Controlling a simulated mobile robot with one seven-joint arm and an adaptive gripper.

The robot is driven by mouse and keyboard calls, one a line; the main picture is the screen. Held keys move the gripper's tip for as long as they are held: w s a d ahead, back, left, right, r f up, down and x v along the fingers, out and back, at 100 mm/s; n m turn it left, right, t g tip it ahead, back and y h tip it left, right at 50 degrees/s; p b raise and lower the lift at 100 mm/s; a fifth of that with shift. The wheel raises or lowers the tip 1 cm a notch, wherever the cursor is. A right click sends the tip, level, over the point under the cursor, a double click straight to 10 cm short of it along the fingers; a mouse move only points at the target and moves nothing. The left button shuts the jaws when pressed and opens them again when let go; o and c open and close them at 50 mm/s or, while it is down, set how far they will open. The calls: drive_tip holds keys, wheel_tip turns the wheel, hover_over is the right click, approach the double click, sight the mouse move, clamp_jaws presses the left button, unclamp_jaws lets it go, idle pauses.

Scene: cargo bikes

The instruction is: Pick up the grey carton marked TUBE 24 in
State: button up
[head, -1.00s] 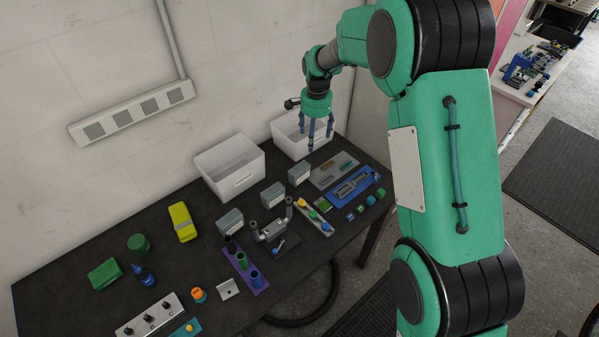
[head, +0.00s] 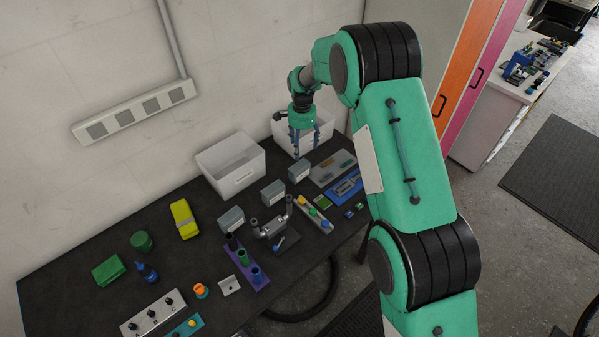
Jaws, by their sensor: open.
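Three small grey cartons stand on the dark bench: one at the left (head: 231,220), one in the middle (head: 273,194) and one at the right (head: 299,172). Their labels are too small to read, so I cannot tell which is marked TUBE 24. My gripper (head: 305,150) points down with its fingers apart, and nothing shows between them. It appears just above and behind the right carton in the picture; the exact height and gap are hard to judge.
Two white bins (head: 232,163) stand along the wall, the right one (head: 325,130) behind my gripper. A grey bracket fixture (head: 270,228), a purple holder with cups (head: 240,258) and a strip with coloured knobs (head: 314,214) sit in front of the cartons. The left rear bench is mostly clear.

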sight(301, 167)
drive_tip(key=shift+f, duration=4.2)
drive_tip(key=shift+f, duration=0.1)
drive_tip(key=shift+a+f+p, duration=0.1)
drive_tip(key=shift+f+p, duration=0.5)
drive_tip(key=shift+f, duration=1.9)
drive_tip(key=shift+c, duration=0.2)
drive_tip(key=c, duration=1.3)
drive_tip(key=shift+r, duration=0.1)
drive_tip(key=shift+c, duration=0.2)
drive_tip(key=shift+r+b, duration=0.4)
drive_tip(key=shift+r, duration=4.5)
